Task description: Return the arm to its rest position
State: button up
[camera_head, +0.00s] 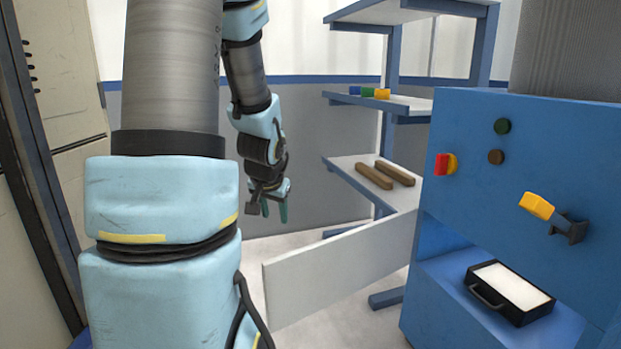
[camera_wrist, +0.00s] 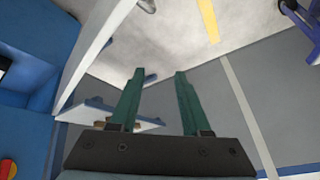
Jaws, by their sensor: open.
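My gripper (camera_head: 274,208) hangs at the end of my arm, left of the shelf rack in the head view, with its green fingers pointing down. In the wrist view my gripper (camera_wrist: 156,100) shows two green fingers spread apart with nothing between them. It is open and empty, and it touches nothing that I can see. My large arm links fill the left part of the head view.
A blue shelf rack (camera_head: 388,108) stands right of my gripper, with two brown bars (camera_head: 384,174) on its lower shelf. A white panel (camera_head: 340,268) juts out below. A blue cabinet (camera_head: 470,150) with a yellow handle (camera_head: 537,206) and black case (camera_head: 510,291) stands right.

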jog(key=s+d+f+n+g, duration=0.1)
jog(key=s+d+n+g, duration=0.2)
jog(key=s, duration=1.3)
notch_tip(320, 180, up, 25)
jog(key=a+g+p, duration=0.1)
jog(key=p, duration=2.3)
jog(key=shift+w+f+p, duration=0.15)
jog(key=shift+w+p, duration=0.25)
jog(key=shift+w, duration=0.05)
